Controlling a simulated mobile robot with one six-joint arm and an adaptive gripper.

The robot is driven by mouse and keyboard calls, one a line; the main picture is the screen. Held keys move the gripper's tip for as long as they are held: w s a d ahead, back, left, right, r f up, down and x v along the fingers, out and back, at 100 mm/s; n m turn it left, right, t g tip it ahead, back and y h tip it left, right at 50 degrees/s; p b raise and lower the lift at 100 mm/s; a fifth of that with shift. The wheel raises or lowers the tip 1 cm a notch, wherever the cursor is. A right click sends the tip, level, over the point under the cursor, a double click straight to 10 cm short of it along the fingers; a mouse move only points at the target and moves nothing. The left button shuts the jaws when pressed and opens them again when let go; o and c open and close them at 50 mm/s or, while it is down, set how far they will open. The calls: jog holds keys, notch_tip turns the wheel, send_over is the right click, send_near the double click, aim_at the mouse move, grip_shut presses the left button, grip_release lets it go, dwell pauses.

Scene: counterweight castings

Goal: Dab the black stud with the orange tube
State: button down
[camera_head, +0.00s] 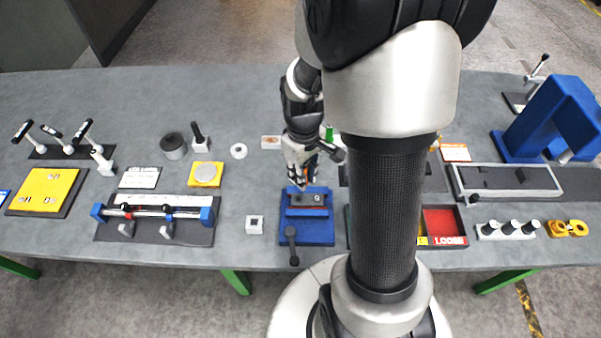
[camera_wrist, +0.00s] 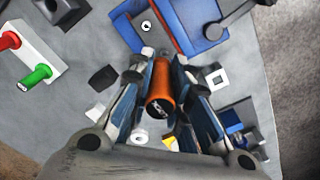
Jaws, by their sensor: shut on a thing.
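My gripper (camera_head: 301,182) is over the far edge of the blue fixture (camera_head: 325,231). It is shut on the orange tube (camera_wrist: 160,92), which sits between the two fingers in the wrist view. A dark casting (camera_head: 306,200) with a small pale ring is clamped in the fixture. That ring also shows in the wrist view (camera_wrist: 147,25), beyond the tube's far end and apart from it. I cannot tell for certain which dark part is the black stud. My arm hides part of the table right of the fixture.
A white rack (camera_wrist: 43,62) with a red and a green tube stands at left in the wrist view. A red tray (camera_head: 444,221) is at right.

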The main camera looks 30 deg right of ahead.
jog(key=shift+f+b, duration=1.65)
jog(key=shift+f, duration=0.55)
jog(key=shift+s+f+b, duration=0.1)
jog(key=shift+f+b, duration=0.5)
jog(key=shift+f, duration=0.3)
dwell(1.8)
jog(key=shift+r, duration=0.15)
jog(key=shift+r+p, duration=2.5)
jog(key=shift+r, duration=0.45)
jog(key=shift+d, duration=0.1)
